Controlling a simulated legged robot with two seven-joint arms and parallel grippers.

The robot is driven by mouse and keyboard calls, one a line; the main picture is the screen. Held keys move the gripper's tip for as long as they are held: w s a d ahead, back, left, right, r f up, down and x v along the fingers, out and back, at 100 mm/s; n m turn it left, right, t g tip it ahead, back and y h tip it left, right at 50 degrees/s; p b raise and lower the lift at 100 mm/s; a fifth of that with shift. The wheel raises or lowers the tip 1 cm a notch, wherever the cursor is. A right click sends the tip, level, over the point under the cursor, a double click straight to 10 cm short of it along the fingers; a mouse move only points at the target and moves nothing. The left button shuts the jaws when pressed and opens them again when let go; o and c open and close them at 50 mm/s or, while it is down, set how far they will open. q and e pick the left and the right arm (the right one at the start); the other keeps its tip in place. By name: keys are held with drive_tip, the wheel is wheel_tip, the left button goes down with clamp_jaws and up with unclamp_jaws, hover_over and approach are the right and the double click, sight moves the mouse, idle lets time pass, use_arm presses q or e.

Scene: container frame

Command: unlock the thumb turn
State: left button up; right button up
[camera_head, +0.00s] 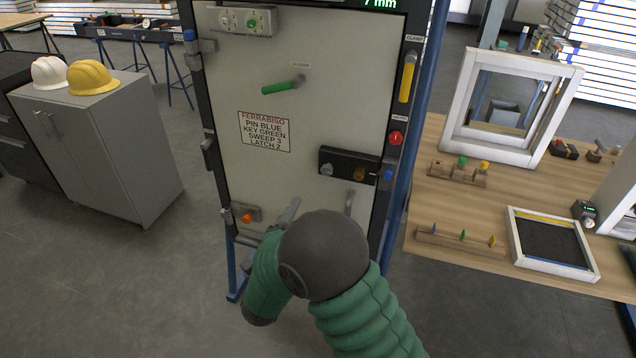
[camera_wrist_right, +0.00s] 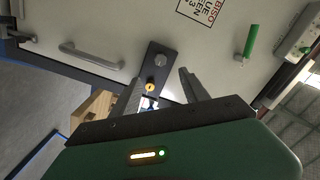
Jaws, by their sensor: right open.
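A black lock plate (camera_head: 343,155) is fixed across the grey door panel (camera_head: 300,85). It carries a silver knob (camera_head: 327,169) on its left and a round brass piece (camera_head: 360,173) to the right. The knob (camera_wrist_right: 161,60) and brass piece (camera_wrist_right: 150,87) also show in the right wrist view. No label marks the thumb turn, so I cannot tell for sure which piece it is. My right gripper (camera_head: 285,218) is low in front of the panel; its fingers (camera_wrist_right: 160,82) are apart and empty, framing the plate in the wrist view. Contact cannot be judged. My left gripper is out of view.
A grey pull handle (camera_head: 349,202) sits below the plate, partly near my arm. A green lever (camera_head: 283,87), an orange knob (camera_head: 246,217), a red knob (camera_head: 396,138) and a yellow clamp handle (camera_head: 407,78) surround it. A wooden bench (camera_head: 450,215) stands right.

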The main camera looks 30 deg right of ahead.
approach(328, 173)
drive_tip(key=d, duration=0.1)
drive_tip(key=shift+h, duration=0.3)
drive_tip(key=w+d, duration=0.1)
drive_tip(key=w, duration=0.1)
drive_tip(key=w+d, duration=0.1)
drive_tip(key=shift+w+d+f+p, duration=0.1)
drive_tip(key=shift+w+d+p, duration=0.25)
drive_tip(key=shift+w, duration=0.05)
drive_tip(key=w, duration=0.1)
drive_tip(key=w+d, duration=0.1)
drive_tip(key=shift+w+r, duration=0.25)
drive_tip(key=shift+r, duration=0.05)
drive_tip(key=shift+w+d+f, duration=0.1)
drive_tip(key=shift+d+f, duration=0.05)
drive_tip(key=shift+d, duration=0.5)
drive_tip(key=shift+d+f, duration=0.15)
drive_tip(key=shift+d, duration=0.3)
drive_tip(key=shift+c, duration=1.7)
drive_tip(key=shift+a, duration=0.4)
drive_tip(key=c, duration=0.5)
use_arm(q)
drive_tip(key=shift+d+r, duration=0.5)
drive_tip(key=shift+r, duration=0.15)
use_arm(e)
clamp_jaws()
